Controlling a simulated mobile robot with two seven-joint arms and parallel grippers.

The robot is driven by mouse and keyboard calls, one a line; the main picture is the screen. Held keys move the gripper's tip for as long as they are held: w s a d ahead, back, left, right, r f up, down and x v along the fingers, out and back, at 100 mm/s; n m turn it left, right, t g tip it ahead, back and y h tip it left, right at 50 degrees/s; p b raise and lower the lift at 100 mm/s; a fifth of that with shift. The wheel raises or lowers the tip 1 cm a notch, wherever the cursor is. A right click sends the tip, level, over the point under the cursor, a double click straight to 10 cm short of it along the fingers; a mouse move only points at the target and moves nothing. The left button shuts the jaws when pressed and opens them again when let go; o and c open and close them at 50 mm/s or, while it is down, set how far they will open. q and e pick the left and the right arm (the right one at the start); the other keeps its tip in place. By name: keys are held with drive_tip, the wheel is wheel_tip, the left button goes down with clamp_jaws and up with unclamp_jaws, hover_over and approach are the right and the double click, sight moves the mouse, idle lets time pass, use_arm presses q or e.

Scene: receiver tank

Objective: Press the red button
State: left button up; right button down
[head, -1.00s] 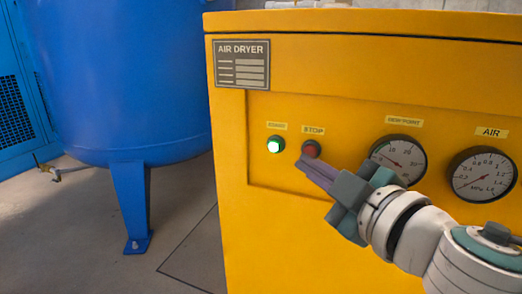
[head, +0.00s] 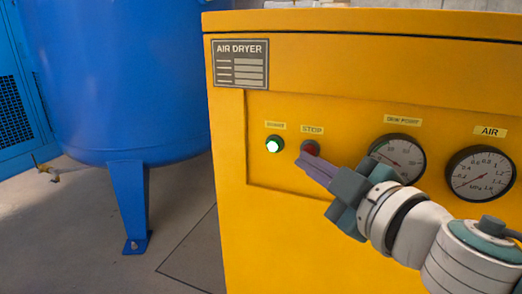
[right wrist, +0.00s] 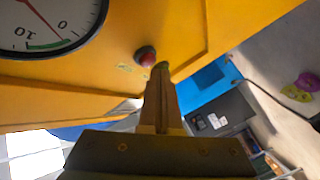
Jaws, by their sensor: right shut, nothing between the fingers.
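The red button (head: 311,148) sits under a STOP label on the front of the yellow air dryer (head: 320,225). It also shows in the right wrist view (right wrist: 146,56). My right gripper (head: 301,160) is shut and empty, its fingertips just below and slightly left of the red button in the head view. In the right wrist view the shut fingertips (right wrist: 161,68) are close beside the button. I cannot tell whether they touch the panel. My left gripper is not in view.
A lit green button (head: 274,144) is left of the red one. A dew point gauge (head: 398,156) and an air gauge (head: 480,174) are to the right. A blue tank (head: 120,80) stands left of the dryer, with open floor below it.

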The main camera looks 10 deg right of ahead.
drive_tip(key=shift+w+d, duration=0.15)
drive_tip(key=shift+w, duration=0.1)
idle(0.4)
drive_tip(key=shift+w+d, duration=0.2)
drive_tip(key=shift+w, duration=0.05)
idle(0.4)
drive_tip(key=shift+s, duration=0.1)
drive_tip(key=shift+s+a, duration=0.45)
drive_tip(key=shift+s, duration=0.15)
drive_tip(key=shift+s+a, duration=0.1)
drive_tip(key=shift+s+a, duration=0.7)
drive_tip(key=shift+s, duration=0.3)
drive_tip(key=shift+s+a, duration=0.65)
drive_tip(key=shift+s, duration=0.35)
drive_tip(key=shift+r, duration=0.1)
